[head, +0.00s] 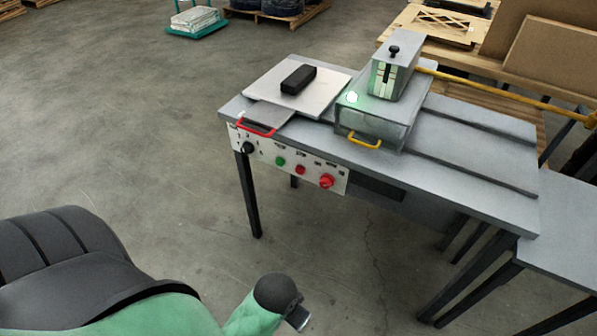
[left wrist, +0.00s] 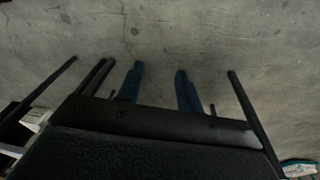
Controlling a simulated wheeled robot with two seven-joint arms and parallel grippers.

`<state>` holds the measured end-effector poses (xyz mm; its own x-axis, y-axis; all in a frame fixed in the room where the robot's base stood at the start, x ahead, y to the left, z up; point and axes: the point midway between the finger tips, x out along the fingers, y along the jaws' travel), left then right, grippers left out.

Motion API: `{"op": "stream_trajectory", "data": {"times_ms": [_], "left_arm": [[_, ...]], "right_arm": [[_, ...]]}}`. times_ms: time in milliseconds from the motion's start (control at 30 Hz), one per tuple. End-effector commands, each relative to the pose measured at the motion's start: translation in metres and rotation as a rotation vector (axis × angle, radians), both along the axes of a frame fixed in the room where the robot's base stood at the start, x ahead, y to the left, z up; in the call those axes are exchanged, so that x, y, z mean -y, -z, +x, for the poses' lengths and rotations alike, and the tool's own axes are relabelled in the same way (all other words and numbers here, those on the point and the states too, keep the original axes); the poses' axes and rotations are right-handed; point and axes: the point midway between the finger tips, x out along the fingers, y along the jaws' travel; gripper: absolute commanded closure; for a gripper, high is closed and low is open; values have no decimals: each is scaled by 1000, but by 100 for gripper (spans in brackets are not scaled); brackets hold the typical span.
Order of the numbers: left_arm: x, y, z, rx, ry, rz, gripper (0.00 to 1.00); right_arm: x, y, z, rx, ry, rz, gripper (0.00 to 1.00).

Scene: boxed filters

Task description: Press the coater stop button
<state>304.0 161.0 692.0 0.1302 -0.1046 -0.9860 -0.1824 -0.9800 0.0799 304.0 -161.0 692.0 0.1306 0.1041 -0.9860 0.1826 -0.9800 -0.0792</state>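The coater is a grey metal table (head: 455,166) in the head view. Its white front panel (head: 262,150) carries a black knob (head: 248,148), a green button (head: 280,161), a small red button (head: 300,170) and a larger red mushroom-shaped button (head: 327,181). The panel labels are too small to read. In the left wrist view my left gripper (left wrist: 160,85) has two blue fingers standing apart, with bare floor between them. Nothing is held. No button shows in that view. My right gripper is not in view.
On the coater are a pale plate (head: 263,92) with a black block (head: 298,79), a red handle (head: 257,130), a yellow handle (head: 364,142) and a grey box unit (head: 391,75). Another table (head: 570,225) adjoins at right.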

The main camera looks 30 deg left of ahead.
Motion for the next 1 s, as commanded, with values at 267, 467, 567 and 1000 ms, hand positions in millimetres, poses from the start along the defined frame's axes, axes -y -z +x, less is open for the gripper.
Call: {"op": "stream_trajectory", "data": {"times_ms": [267, 467, 567, 1000], "left_arm": [[0, 0, 0, 0, 0, 0, 100], [0, 0, -1, -1, 0, 0, 100], [0, 0, -1, -1, 0, 0, 100], [0, 0, -1, -1, 0, 0, 100]], "right_arm": [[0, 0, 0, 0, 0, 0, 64], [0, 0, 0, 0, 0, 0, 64], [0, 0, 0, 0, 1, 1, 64], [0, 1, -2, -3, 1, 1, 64]]}}
